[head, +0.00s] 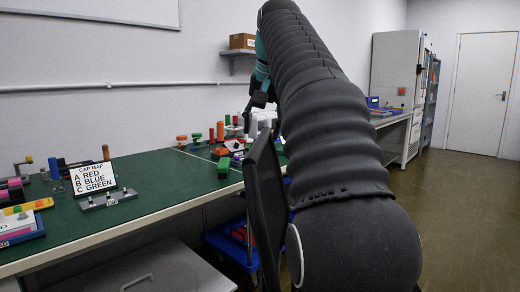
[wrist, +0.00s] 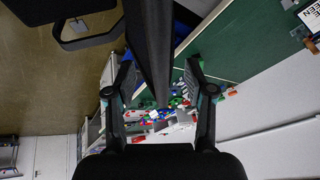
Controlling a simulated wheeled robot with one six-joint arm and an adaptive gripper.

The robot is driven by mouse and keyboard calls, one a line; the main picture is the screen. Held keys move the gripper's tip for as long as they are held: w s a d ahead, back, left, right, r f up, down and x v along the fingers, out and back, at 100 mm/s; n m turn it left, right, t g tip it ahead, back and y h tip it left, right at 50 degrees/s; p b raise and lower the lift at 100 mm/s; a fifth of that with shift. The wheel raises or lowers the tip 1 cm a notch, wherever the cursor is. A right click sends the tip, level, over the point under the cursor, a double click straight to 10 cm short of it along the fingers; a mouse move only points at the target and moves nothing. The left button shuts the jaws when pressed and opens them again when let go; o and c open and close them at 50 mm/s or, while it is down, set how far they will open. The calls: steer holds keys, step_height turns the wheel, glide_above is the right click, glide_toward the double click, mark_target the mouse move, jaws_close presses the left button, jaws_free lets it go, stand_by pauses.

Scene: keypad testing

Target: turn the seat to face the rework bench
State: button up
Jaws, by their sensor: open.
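The seat is a black office chair; its backrest (head: 265,205) shows nearly edge-on in the head view, beside the front edge of the green-topped bench (head: 140,205). My arm hides much of the chair. In the wrist view the dark backrest edge (wrist: 150,45) runs between the two fingers of my open gripper (wrist: 158,78), and an armrest loop (wrist: 88,38) shows at upper left. I cannot tell whether the fingers touch the backrest. In the head view my gripper (head: 262,97) is partly hidden above the backrest. No label shows which bench is the rework bench.
A cap map sign (head: 92,177), a metal fixture (head: 108,199) and several coloured parts stand on the green bench. A blue cart (head: 232,245) is under it. Another bench (head: 390,121) stands farther back. Open floor (head: 460,210) lies to the right.

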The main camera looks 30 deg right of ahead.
mark_target(260, 141)
steer(key=shift+b+x, duration=0.5)
steer(key=shift+x, duration=1.5)
jaws_close()
